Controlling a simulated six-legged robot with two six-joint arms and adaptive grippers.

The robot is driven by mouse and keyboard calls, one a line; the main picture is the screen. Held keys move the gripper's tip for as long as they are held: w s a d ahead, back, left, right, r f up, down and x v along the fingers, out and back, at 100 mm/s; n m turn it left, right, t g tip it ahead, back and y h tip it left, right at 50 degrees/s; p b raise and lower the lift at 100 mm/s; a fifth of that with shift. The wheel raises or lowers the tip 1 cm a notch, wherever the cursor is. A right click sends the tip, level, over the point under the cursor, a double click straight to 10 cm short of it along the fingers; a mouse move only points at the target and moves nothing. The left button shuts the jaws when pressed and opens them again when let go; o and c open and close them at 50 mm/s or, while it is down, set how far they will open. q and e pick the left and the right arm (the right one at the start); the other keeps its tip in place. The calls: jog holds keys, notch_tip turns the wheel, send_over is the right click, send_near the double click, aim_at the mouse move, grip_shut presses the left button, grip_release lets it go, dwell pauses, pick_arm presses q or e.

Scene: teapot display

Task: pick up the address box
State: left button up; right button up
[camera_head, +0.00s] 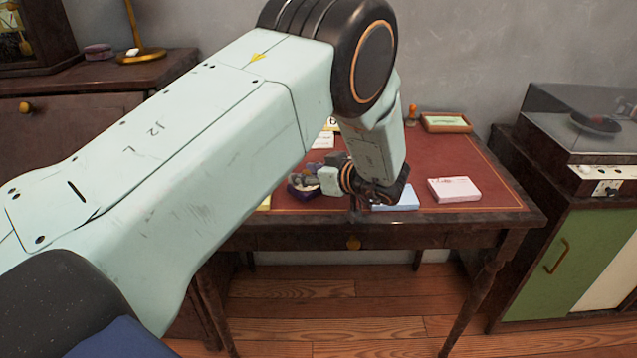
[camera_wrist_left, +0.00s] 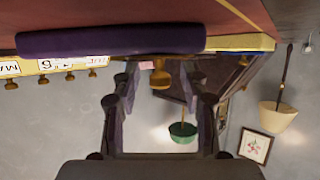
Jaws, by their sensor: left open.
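No box can be surely read as the address box. A small dark purple box (camera_head: 303,191) sits on the red-topped desk (camera_head: 455,148), left of centre. My left gripper (camera_head: 312,178) is beside and partly over it, pointing left, with my arm covering much of the desk. In the left wrist view, a long purple shape (camera_wrist_left: 110,41) lies across the top, beyond the open fingers of my left gripper (camera_wrist_left: 157,78). Nothing is clearly held between them; a brass knob (camera_wrist_left: 160,76) shows in the gap. My right gripper is out of view.
A pink stack (camera_head: 454,189) and a light blue item (camera_head: 408,199) lie to the right of my gripper. A wooden tray (camera_head: 446,122) and an orange-topped stamp (camera_head: 411,116) stand at the back. A green cabinet (camera_head: 537,263) stands right of the desk.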

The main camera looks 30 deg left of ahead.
pick_arm(q)
grip_shut()
dwell(0.4)
